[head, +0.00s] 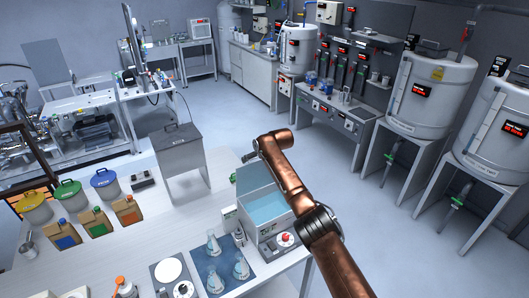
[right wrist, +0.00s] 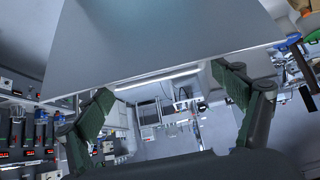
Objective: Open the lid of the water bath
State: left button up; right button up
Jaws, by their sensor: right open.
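The water bath (head: 268,236) stands at the right end of the white bench, a box with a red knob on its front. Its blue water (head: 267,205) shows from above, and a grey lid panel (head: 252,178) stands raised at its back. My right arm crosses over the bath. My right gripper (head: 250,157) is just behind the lid, partly hidden by the arm. In the right wrist view, a large flat grey panel (right wrist: 165,35), apparently the lid, fills the top. The two green fingers are spread apart with nothing visibly clamped between them. My left gripper is not in view.
Flasks on a blue mat (head: 243,284) stand left of the bath, with a hotplate (head: 170,272) beside them. A metal box with a handled lid (head: 183,155) stands behind. Brown containers (head: 95,222) and lidded pots are at the left. Open floor lies right of the bench.

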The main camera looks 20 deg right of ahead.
jog(key=v, duration=1)
jog(key=shift+s+d+r, duration=0.15)
jog(key=shift+s+r, duration=0.05)
jog(key=shift+s, duration=0.05)
